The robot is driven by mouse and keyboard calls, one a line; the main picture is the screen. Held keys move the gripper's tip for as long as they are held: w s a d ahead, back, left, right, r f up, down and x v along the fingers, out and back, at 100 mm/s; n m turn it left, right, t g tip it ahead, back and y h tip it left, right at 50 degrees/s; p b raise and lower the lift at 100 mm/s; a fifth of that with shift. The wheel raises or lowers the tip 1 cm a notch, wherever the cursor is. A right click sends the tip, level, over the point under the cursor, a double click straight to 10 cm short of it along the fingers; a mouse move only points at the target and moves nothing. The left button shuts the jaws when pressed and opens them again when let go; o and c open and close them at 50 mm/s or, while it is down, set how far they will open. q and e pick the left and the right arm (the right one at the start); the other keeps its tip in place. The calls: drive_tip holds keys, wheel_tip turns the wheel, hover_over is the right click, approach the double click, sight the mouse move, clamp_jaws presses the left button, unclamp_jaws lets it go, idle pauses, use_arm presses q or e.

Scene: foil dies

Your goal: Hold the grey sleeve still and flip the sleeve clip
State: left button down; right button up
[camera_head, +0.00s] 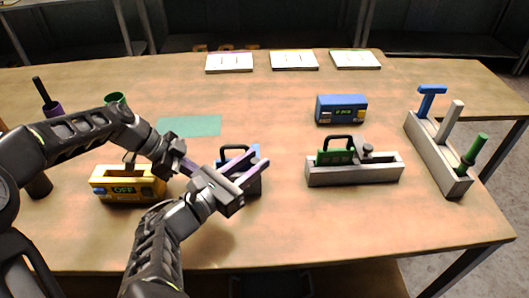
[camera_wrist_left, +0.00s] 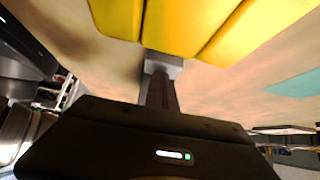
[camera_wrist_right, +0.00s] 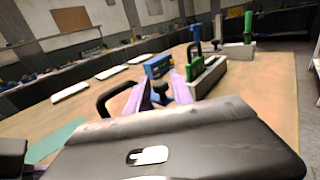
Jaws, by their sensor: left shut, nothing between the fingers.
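The grey sleeve (camera_head: 352,177) is a long trough on the table at centre right. It holds a green block with a black handle (camera_head: 335,154). A dark knob with a grey plate, apparently the clip (camera_head: 367,151), stands upright beside the block. My right gripper (camera_head: 260,157) is open and empty, left of the sleeve, over a blue block with a black handle (camera_head: 236,147). The sleeve lies beyond its purple fingers in the right wrist view (camera_wrist_right: 210,78). My left gripper (camera_wrist_left: 163,65) is shut and empty, near a yellow body (camera_wrist_left: 175,25); its fingers are unclear in the head view.
A yellow box with a display (camera_head: 127,187) stands under my left arm. A blue box with a display (camera_head: 342,108) is behind the sleeve. A grey tool rack (camera_head: 440,160) stands at the right. A teal mat (camera_head: 195,125) lies behind my grippers. The front right table is clear.

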drive_tip(key=x, duration=0.4)
drive_tip(key=shift+c, duration=0.6)
clamp_jaws()
idle(0.9)
